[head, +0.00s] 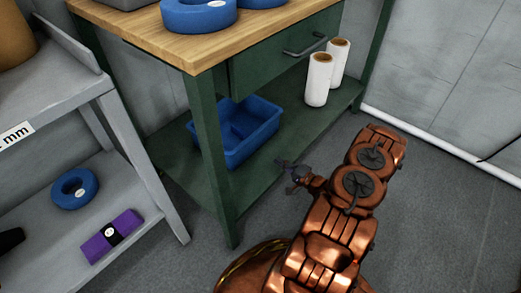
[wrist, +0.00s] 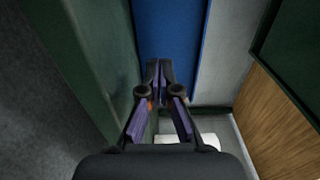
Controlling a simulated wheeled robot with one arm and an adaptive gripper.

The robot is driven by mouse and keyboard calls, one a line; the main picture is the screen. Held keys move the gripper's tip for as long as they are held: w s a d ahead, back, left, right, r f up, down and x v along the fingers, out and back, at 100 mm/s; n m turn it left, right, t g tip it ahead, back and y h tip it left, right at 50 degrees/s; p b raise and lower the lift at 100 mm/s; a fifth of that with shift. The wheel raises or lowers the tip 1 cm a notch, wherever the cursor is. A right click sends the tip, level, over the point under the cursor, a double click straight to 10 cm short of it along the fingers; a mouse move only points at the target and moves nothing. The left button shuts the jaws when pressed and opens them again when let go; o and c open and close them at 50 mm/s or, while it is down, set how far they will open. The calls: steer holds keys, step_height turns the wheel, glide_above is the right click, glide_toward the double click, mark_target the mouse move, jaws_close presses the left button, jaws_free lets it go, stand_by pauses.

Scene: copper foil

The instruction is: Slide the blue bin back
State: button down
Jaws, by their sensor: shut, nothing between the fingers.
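The blue bin (head: 233,152) sits on the lower shelf of the green workbench, partly hidden behind the bench's front leg. My gripper (head: 281,162) is at the shelf's front edge, to the right of the bin and a little lower in the head view. In the wrist view my gripper (wrist: 160,64) is shut and empty, its fingertips pointing at the blue bin wall (wrist: 170,25). I cannot tell whether the tips touch it.
The bench's green leg (head: 214,160) stands left of my gripper. Two white rolls (head: 319,80) stand on the shelf to the right. A grey rack with a blue ring (head: 75,188) and a purple bundle (head: 110,236) is at the left. Open floor lies to the right.

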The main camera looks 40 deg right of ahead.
mark_target(255, 145)
steer(key=shift+b+x, duration=2.1)
steer(key=shift+x, duration=3.4)
